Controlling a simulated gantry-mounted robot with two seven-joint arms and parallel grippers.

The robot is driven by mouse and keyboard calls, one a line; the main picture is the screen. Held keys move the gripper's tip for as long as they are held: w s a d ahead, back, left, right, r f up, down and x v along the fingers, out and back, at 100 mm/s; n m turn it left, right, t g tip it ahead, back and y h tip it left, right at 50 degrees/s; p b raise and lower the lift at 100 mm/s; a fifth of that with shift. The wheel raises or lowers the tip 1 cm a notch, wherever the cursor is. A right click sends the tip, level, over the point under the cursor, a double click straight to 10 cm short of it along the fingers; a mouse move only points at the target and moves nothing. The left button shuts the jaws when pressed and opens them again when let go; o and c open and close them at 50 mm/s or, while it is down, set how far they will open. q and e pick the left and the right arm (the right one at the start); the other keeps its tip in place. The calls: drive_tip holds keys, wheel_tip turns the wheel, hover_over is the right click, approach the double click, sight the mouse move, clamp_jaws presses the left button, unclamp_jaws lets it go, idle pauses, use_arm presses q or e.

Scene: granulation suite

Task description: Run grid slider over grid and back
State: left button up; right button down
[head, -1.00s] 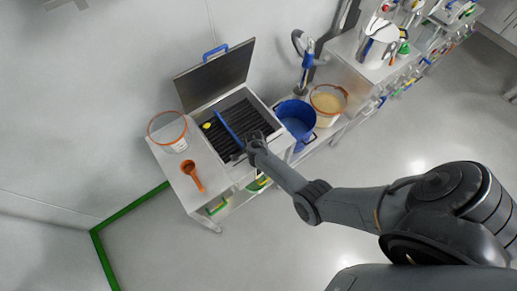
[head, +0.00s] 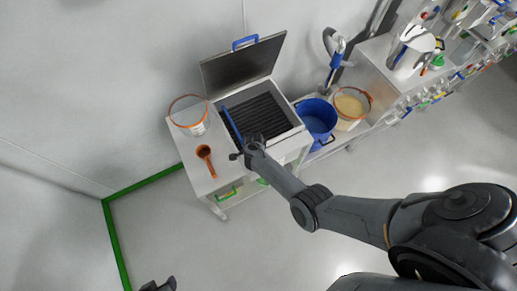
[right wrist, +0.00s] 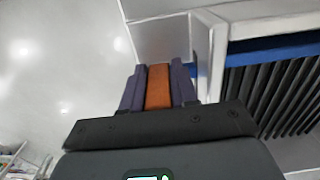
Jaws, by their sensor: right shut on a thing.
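The grid (head: 262,117) is a set of dark parallel bars in an open steel box. The grid slider (head: 231,123) is a thin blue bar along the grid's left side. It also shows as a blue strip in the right wrist view (right wrist: 280,44), beside the dark bars. My right gripper (head: 240,154) is at the slider's near end, by the box's front wall. In the right wrist view its fingers are shut on an orange piece (right wrist: 159,88), apparently the slider's handle. My left gripper (head: 158,285) is partly in view at the bottom edge, away from the box; its jaws are unclear.
The steel lid (head: 243,66) stands open behind the grid. A clear orange-rimmed tub (head: 190,117) and an orange scoop (head: 206,158) are on the table left of the box. A blue bucket (head: 317,118) and a tub of pale powder (head: 350,106) stand to the right.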

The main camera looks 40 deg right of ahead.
sight(281, 151)
drive_tip(key=shift+w+a, duration=0.1)
drive_tip(key=shift+a, duration=0.15)
drive_tip(key=shift+d, duration=0.1)
drive_tip(key=shift+s+d+p, duration=0.15)
drive_tip(key=shift+s+d, duration=0.1)
drive_tip(key=shift+d, duration=0.7)
drive_tip(key=shift+s+d+p, duration=0.15)
drive_tip(key=shift+s+d, duration=0.05)
drive_tip(key=shift+d, duration=0.75)
drive_tip(key=shift+s+d, duration=0.25)
drive_tip(key=shift+d, duration=0.95)
drive_tip(key=shift+s+d, duration=0.25)
drive_tip(key=shift+d, duration=0.9)
drive_tip(key=shift+s+d, duration=0.25)
drive_tip(key=shift+d, duration=0.95)
drive_tip(key=shift+s+d, duration=0.15)
drive_tip(key=shift+d, duration=0.5)
drive_tip(key=shift+s+d, duration=0.15)
drive_tip(key=shift+d, duration=0.65)
